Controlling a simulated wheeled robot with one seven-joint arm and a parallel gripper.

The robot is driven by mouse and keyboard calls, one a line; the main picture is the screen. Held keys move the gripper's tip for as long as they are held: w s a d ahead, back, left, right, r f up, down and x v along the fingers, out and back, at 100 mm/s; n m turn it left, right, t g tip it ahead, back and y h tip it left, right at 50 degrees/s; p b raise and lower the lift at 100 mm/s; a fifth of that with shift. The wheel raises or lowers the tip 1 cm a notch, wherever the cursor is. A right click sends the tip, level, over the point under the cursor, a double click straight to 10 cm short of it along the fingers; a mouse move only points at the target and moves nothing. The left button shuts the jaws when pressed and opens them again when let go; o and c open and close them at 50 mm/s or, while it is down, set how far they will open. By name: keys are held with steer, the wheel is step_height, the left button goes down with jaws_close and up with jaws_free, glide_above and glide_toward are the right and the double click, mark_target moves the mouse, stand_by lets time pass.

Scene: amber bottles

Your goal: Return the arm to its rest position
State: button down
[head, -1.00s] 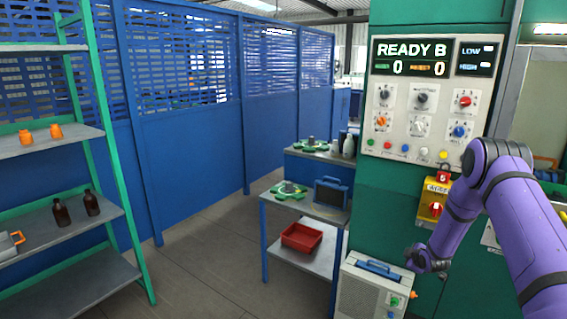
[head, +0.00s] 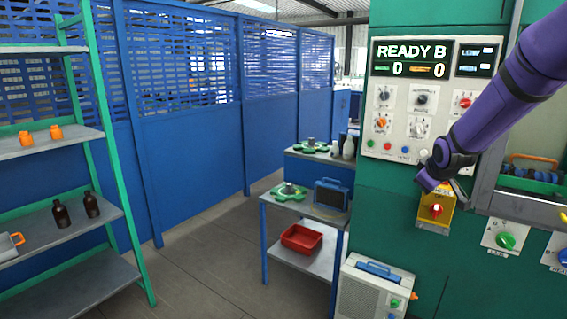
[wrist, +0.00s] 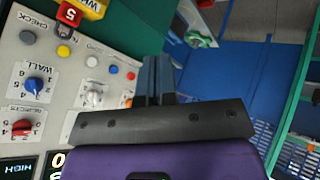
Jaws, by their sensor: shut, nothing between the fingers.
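My arm (head: 510,90) is purple and reaches in from the upper right of the head view. It ends in front of the lower right part of the control panel, just above the yellow box with a red knob (head: 436,209). My gripper (wrist: 154,72) shows its dark fingers together and empty in the wrist view. In the head view the fingers are small and hard to make out. Two amber bottles (head: 61,213) (head: 91,205) stand upright on the middle shelf at the left, far from my gripper.
The control panel (head: 400,150) reads READY B. A green-framed shelf rack (head: 75,145) stands at the left, with orange pieces (head: 55,132). A blue cart (head: 275,205) holds a red tray (head: 301,238). A pale cabinet (head: 365,295) stands below the panel. The floor between is clear.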

steer(key=s+a+r+m, duration=0.2)
steer(key=s+a+r, duration=0.2)
steer(key=s+r, duration=0.5)
steer(key=s+a+r+m+g, duration=0.1)
steer(key=s+a, duration=0.1)
steer(key=s, duration=0.8)
steer(key=s+a+r+m+g+y, duration=0.1)
steer(key=s+a, duration=0.1)
steer(key=s, duration=0.9)
steer(key=s+a+r+m, duration=0.1)
steer(key=s+r+m, duration=0.1)
steer(key=s, duration=0.8)
steer(key=shift+s+a+g, duration=0.15)
steer(key=shift+a+g, duration=0.25)
